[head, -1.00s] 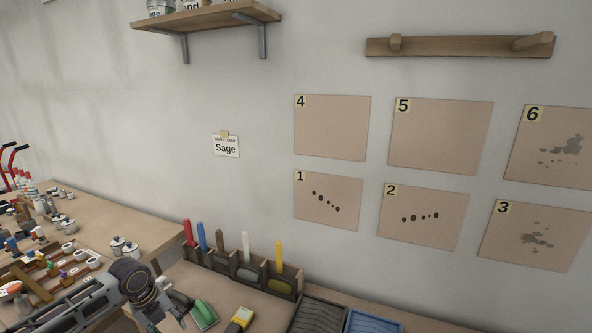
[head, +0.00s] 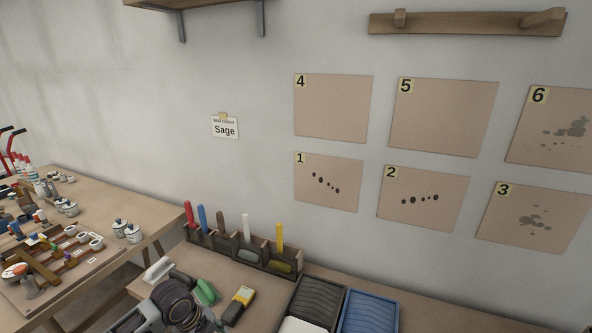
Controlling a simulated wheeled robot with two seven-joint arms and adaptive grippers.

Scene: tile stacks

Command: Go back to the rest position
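A dark, rounded joint of my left arm shows at the bottom left, over the near edge of the workbench (head: 140,291). It is in front of a few hand tools, including a green-handled tool (head: 207,292) and a pale-handled one (head: 158,269). The fingers of my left gripper are not visible, cut off by the bottom edge of the picture. My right arm and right gripper are not in view.
A wooden rack (head: 262,262) holds several coloured-handled tools against the wall. A black tray (head: 312,302) and a blue tray (head: 370,312) are right of it. A second table (head: 130,203) with small pots stands left. Numbered panels hang above.

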